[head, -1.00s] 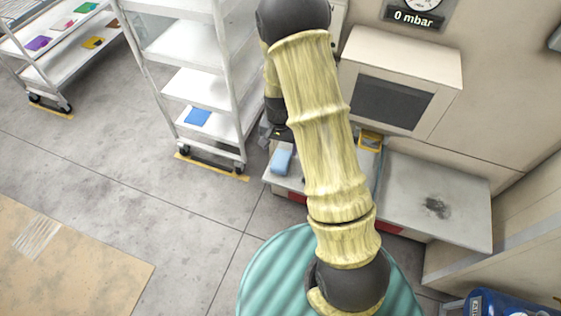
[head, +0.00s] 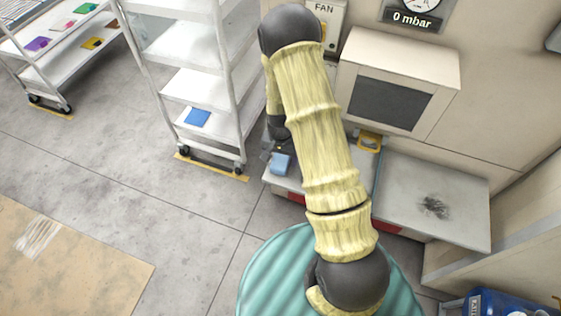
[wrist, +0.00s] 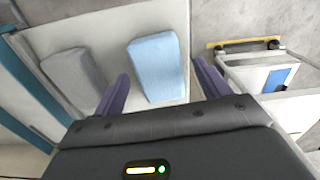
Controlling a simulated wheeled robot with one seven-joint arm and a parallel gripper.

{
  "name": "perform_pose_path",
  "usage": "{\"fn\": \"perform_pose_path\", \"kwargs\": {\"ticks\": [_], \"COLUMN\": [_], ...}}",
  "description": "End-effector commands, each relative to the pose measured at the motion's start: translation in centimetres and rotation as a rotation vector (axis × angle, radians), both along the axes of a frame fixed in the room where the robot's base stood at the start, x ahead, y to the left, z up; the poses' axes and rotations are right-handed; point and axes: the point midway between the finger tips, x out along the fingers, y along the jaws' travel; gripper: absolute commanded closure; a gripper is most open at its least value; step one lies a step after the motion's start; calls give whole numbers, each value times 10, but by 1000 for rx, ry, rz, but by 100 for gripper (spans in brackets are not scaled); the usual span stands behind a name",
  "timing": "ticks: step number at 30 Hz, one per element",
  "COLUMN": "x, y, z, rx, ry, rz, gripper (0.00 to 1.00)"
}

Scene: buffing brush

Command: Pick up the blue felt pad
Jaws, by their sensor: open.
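A light blue block-like pad (wrist: 157,67) lies on a pale surface in the wrist view, between the two purple fingers of my gripper (wrist: 160,70). The fingers are open, with a gap on each side of the pad, and do not hold it. In the head view the blue pad (head: 280,163) lies at the left end of the low bench, just below my gripper, which is mostly hidden behind my arm. A grey block (wrist: 75,78) lies left of the blue pad in the wrist view.
A white shelf cart (head: 205,92) stands left of the bench, with a flat blue piece (head: 197,118) on a low shelf. A yellow-framed item (head: 369,141) stands at the back of the bench. The bench's right part (head: 425,190) is bare except for a dark smudge.

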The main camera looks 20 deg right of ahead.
Motion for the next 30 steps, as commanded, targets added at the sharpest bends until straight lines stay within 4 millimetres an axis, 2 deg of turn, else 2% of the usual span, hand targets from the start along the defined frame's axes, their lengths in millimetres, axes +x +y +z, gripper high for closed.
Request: {"fn": "perform_pose_path", "kwargs": {"ticks": [14,21,22,30], "x": [0,0,0,0], "y": [0,0,0,0], "z": [0,0,0,2], "rx": [0,0,0,0], "ry": [0,0,0,0], "rz": [-1,-1,-1,0], "gripper": [25,70,73,73]}}
